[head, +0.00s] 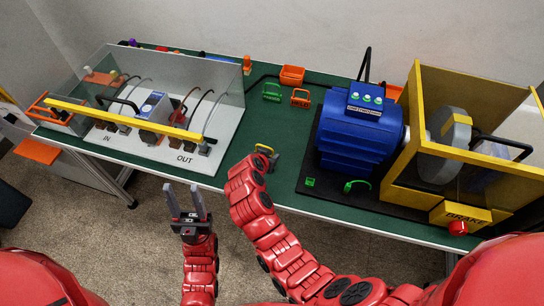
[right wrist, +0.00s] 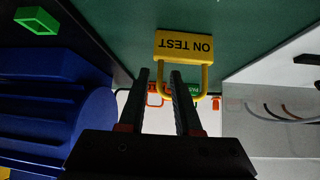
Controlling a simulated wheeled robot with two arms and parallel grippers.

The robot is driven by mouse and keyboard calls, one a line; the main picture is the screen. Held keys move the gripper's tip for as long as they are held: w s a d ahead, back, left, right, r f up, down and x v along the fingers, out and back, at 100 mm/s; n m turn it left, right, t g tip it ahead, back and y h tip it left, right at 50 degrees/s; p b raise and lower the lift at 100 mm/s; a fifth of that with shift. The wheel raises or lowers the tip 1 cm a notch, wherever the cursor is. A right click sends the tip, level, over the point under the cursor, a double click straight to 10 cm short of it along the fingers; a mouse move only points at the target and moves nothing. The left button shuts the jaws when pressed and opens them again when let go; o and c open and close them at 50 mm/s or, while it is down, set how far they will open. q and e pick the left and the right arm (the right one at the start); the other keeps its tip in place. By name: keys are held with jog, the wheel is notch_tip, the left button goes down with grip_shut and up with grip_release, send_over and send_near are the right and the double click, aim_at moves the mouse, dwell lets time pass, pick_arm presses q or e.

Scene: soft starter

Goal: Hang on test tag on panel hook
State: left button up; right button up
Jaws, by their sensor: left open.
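The yellow ON TEST tag (right wrist: 184,43) is below the right wrist camera, its lettering upside down in that view and its loop towards the fingers. It shows small and partly hidden in the head view (head: 266,149). My right gripper (right wrist: 160,74) has its fingers apart at the loop, with one leg of the loop seen between them; I cannot tell whether they touch it. In the head view my right gripper (head: 263,156) is mostly hidden by its own arm. My left gripper (head: 187,203) is open and empty, in front of the table. I cannot make out the panel hook.
A clear-walled panel box with a yellow bar (head: 120,118) stands left on the green table (head: 240,130). A blue motor (head: 358,130) and yellow-framed guard (head: 400,165) stand right.

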jog(key=shift+f, duration=0.15)
jog(key=shift+w+d, duration=0.1)
jog(key=shift+w, duration=0.2)
jog(key=shift+s, duration=0.1)
jog(key=c, duration=0.4)
grip_shut()
notch_tip(320, 180, up, 10)
jog(key=p, duration=0.2)
